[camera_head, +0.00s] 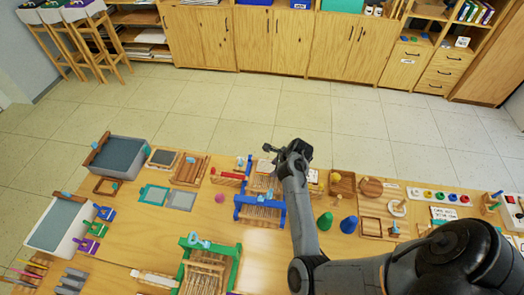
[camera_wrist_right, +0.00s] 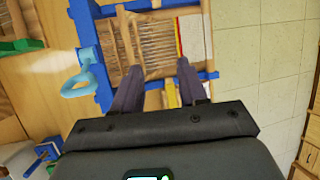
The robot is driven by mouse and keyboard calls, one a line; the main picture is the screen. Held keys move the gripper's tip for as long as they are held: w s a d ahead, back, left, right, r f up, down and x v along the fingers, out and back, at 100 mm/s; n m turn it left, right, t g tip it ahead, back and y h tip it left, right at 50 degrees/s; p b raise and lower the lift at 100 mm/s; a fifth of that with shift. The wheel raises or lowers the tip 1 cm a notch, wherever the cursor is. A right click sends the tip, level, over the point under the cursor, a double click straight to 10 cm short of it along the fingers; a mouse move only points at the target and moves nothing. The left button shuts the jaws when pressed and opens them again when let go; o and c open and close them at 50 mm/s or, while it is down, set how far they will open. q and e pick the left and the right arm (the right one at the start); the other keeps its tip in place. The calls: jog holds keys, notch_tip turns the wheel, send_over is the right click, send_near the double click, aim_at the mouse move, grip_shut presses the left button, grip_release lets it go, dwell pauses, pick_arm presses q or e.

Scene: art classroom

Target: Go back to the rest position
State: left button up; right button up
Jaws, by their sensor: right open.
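My right gripper (camera_head: 290,156) is over the far edge of the table, just above a blue-framed loom (camera_head: 246,214) in the head view. In the right wrist view its two dark fingers (camera_wrist_right: 158,85) are apart, with nothing held between them. The loom's blue frame (camera_wrist_right: 84,30) and its strung threads (camera_wrist_right: 150,42) lie beyond the fingertips. A light blue looped clamp (camera_wrist_right: 80,85) is at the loom's left in that view. My left gripper is not seen in either view.
Tiled floor (camera_head: 240,105) is clear between the table and the cabinets (camera_head: 260,40).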

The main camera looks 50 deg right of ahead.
jog(key=s+d+f+n+g+h, duration=0.1)
jog(key=s+f+n+g, duration=0.15)
jog(key=s, duration=0.45)
jog(key=s+d+f+n+g+h, duration=0.1)
jog(key=s+f, duration=0.2)
jog(key=s, duration=0.3)
jog(key=s+a+r+n, duration=0.2)
jog(key=s+a+n, duration=0.1)
jog(key=a+n, duration=0.35)
jog(key=s+a+r+n+t+y, duration=0.1)
jog(key=a+r+n, duration=0.3)
jog(key=a+n, duration=0.3)
jog(key=s+a+r+n, duration=0.2)
jog(key=a+r+n, duration=0.1)
jog(key=a+n, duration=0.3)
jog(key=s+a+r+n+t+y, duration=0.1)
jog(key=a+r+n, duration=0.3)
jog(key=a+n, duration=0.3)
notch_tip(320, 180, up, 13)
jog(key=n+p, duration=0.1)
jog(key=p, duration=1.2)
jog(key=shift+d+f, duration=0.15)
